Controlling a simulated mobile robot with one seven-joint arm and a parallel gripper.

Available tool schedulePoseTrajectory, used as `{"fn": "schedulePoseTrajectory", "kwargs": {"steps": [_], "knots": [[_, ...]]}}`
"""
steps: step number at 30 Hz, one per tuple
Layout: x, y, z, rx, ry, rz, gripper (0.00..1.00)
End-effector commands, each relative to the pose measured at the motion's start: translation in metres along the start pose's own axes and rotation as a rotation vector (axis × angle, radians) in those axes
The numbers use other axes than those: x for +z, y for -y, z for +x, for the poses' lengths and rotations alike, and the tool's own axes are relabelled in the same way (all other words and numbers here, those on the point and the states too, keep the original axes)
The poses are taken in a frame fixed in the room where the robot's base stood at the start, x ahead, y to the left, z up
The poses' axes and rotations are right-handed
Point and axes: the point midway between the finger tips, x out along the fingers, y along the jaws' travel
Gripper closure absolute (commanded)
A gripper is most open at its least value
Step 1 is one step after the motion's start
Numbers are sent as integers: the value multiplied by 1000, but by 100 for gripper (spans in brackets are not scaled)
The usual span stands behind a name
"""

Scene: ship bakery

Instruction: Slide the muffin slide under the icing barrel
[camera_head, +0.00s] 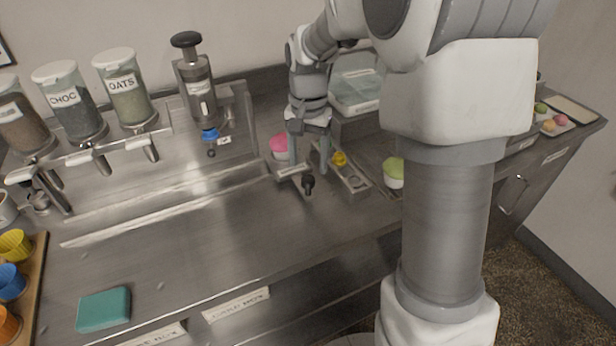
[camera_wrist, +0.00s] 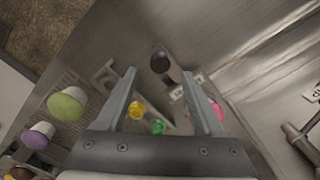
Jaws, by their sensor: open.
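The icing barrel (camera_head: 196,88) is a grey cylinder with a black top knob and a blue nozzle, mounted on the back wall left of my gripper. The muffin slide (camera_head: 292,172) appears to be the small labelled metal piece with a black knob (camera_head: 307,183). The knob also shows in the wrist view (camera_wrist: 160,63). A pink-topped muffin (camera_head: 279,147) stands behind the slide, partly hidden by a finger. My gripper (camera_head: 308,168) points down, open and empty, its fingertips around or just above the knob. I cannot tell whether they touch it.
A metal holder with yellow item (camera_head: 339,158) lies right of my gripper. A green-topped muffin (camera_head: 393,171) stands further right. Dispensers (camera_head: 128,95) line the wall at left. A teal sponge (camera_head: 104,309) lies on the counter front. The counter (camera_head: 200,235) left of my gripper is clear.

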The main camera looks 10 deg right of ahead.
Motion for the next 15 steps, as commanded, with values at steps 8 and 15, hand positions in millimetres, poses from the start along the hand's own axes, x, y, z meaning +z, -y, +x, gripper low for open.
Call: {"fn": "schedulePoseTrajectory", "kwargs": {"steps": [8,15], "knots": [[0,0,42,1,1,0,31],[0,0,50,0,0,0,31]]}}
